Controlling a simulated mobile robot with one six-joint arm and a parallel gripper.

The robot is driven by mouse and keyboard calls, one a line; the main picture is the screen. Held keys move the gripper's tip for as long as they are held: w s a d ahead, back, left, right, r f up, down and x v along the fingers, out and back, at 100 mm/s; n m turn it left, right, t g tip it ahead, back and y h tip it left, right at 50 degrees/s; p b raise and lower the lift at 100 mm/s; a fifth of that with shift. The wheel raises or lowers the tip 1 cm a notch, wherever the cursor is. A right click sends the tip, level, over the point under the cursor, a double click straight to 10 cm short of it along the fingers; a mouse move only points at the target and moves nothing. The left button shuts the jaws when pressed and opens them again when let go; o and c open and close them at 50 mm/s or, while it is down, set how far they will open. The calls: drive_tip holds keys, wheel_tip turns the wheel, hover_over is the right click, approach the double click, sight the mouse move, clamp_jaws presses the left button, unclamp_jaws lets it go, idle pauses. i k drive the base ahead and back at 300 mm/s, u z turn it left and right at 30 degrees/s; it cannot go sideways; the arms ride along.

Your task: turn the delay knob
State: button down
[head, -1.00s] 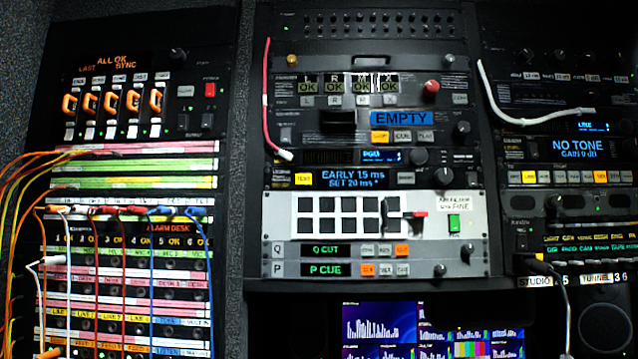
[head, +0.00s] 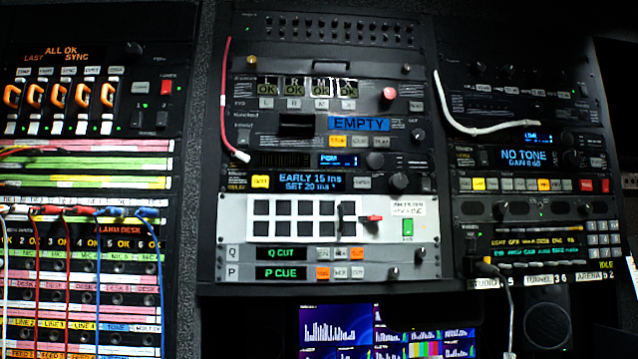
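The delay unit's blue display (head: 308,183) reads "EARLY 15 ms" and "SET 20 ms" in the middle rack. A dark round knob (head: 399,182) sits at the right end of that same row and looks like the delay knob; its pointer mark is too small to read. A lit yellow button (head: 260,182) is at the row's left end. My gripper is not in the head view, so its opening and its distance from the knob cannot be told.
Below the knob is a white panel (head: 228,218) with black squares, a red-tipped lever (head: 373,218) and a green button (head: 408,228). Another knob (head: 375,160) is just above. A pink cable (head: 224,100) and a white cable (head: 470,128) hang on the racks. Monitors (head: 335,328) are below.

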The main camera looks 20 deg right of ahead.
sight(397, 181)
drive_tip(key=z, duration=1.2)
drive_tip(key=k, duration=1.25)
drive_tip(key=u, duration=0.45)
drive_tip(key=i, duration=1)
drive_tip(key=u, duration=0.05)
